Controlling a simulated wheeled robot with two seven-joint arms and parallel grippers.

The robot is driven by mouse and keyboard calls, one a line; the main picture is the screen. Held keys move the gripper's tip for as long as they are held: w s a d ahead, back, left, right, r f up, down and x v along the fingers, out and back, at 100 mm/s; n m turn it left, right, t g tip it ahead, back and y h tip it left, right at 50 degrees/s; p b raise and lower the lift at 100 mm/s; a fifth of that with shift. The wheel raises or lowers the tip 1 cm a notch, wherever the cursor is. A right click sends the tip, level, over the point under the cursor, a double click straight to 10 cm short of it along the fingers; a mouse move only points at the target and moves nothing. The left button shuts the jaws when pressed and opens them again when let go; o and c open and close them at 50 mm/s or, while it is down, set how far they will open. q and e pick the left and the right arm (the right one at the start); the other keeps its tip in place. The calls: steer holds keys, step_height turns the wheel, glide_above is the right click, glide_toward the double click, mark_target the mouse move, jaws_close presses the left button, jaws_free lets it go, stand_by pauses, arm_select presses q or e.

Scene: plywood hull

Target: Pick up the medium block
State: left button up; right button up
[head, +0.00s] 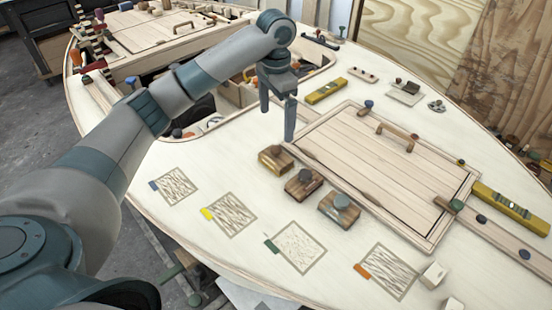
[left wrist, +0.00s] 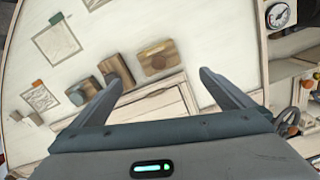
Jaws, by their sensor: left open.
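Three brown wooden blocks stand in a row on the pale plywood deck: a left block (head: 276,160), a middle block (head: 304,182) and a right block (head: 339,208). I cannot tell by size which is the medium one. My left gripper (head: 277,125) is open and empty, pointing down above and behind the left block. In the left wrist view the left block (left wrist: 158,60) lies just beyond the open fingers (left wrist: 161,82). My right gripper is not in view.
A planked hatch with a handle (head: 397,136) lies right of the blocks. Yellow levels (head: 326,91) (head: 510,208) lie behind and at right. Hatched squares with coloured tabs (head: 229,214) mark the deck in front. An open recess with items is at the back left.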

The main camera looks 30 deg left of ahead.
mark_target(276, 149)
arm_select(q)
step_height(276, 149, down, 8)
steer(key=shift+f+p, duration=0.25)
steer(key=shift+p, duration=0.45)
steer(key=shift+s+f, duration=0.1)
steer(key=shift+f, duration=0.4)
step_height(276, 149, down, 4)
steer(key=shift+s+r+p, duration=0.15)
steer(key=shift+r+p, duration=0.1)
steer(key=shift+p, duration=0.55)
steer(key=shift+f, duration=0.4)
steer(key=c, duration=0.9)
steer(key=shift+c, duration=1)
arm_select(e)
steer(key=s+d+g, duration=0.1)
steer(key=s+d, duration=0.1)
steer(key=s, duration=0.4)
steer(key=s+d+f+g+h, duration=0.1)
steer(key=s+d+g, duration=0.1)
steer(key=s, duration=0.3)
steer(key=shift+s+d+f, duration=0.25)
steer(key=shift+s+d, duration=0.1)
